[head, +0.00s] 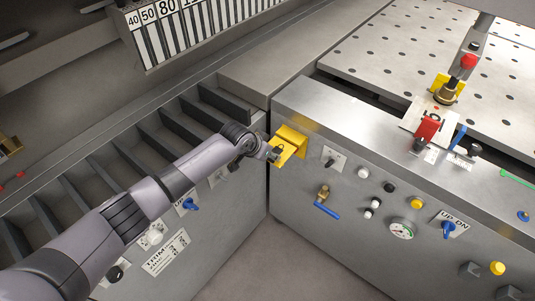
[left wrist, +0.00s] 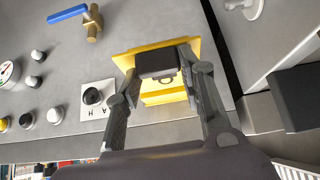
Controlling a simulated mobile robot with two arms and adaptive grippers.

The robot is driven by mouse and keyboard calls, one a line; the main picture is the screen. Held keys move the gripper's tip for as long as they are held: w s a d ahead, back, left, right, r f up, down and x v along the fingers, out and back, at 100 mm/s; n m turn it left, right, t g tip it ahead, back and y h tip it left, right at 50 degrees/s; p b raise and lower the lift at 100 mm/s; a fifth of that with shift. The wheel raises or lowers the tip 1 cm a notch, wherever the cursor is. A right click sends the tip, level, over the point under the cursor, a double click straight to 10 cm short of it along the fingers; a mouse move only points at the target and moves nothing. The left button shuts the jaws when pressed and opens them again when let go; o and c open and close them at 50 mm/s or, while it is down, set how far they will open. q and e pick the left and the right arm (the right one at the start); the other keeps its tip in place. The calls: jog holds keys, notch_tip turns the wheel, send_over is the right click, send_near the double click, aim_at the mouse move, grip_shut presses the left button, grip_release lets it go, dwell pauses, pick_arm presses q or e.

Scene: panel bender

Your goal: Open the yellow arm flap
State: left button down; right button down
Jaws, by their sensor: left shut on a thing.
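The yellow arm flap (head: 293,133) is at the left corner of the right-hand grey cabinet front. It also shows in the left wrist view as a yellow plate with a raised yellow part (left wrist: 165,97). My left gripper (head: 275,153) reaches it from the left, its fingertips on the flap. In the left wrist view, my left gripper's fingers (left wrist: 163,68) come together over the flap, with a dark block between them covering part of the yellow. How far the flap stands open cannot be told.
Right of the flap, the cabinet front carries a black switch (head: 337,162), a blue-handled valve (head: 325,203), several buttons and a gauge (head: 402,228). A slatted cabinet (head: 160,135) lies under my left arm. The floor gap (head: 270,255) between the cabinets is clear.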

aim_at(273, 144)
pick_arm(q)
jog(key=shift+w+d+r+p, duration=0.1)
jog(key=shift+w+d+r, duration=0.1)
jog(key=shift+r, duration=0.25)
jog(key=shift+w+d+r+p, duration=0.1)
jog(key=shift+w+d+r, duration=0.05)
jog(key=shift+r, duration=0.3)
jog(key=shift+w+d+r+p, duration=0.1)
jog(key=shift+w+d+r, duration=0.1)
jog(key=shift+r, duration=0.35)
jog(key=c, duration=1.5)
grip_release()
jog(key=o, duration=0.4)
jog(key=shift+w+d+f, duration=0.1)
jog(key=shift+f, duration=0.3)
jog(key=shift+o, duration=0.3)
jog(key=shift+a, duration=0.3)
jog(key=v, duration=1.2)
jog(key=shift+s, duration=0.2)
jog(key=shift+f, duration=0.1)
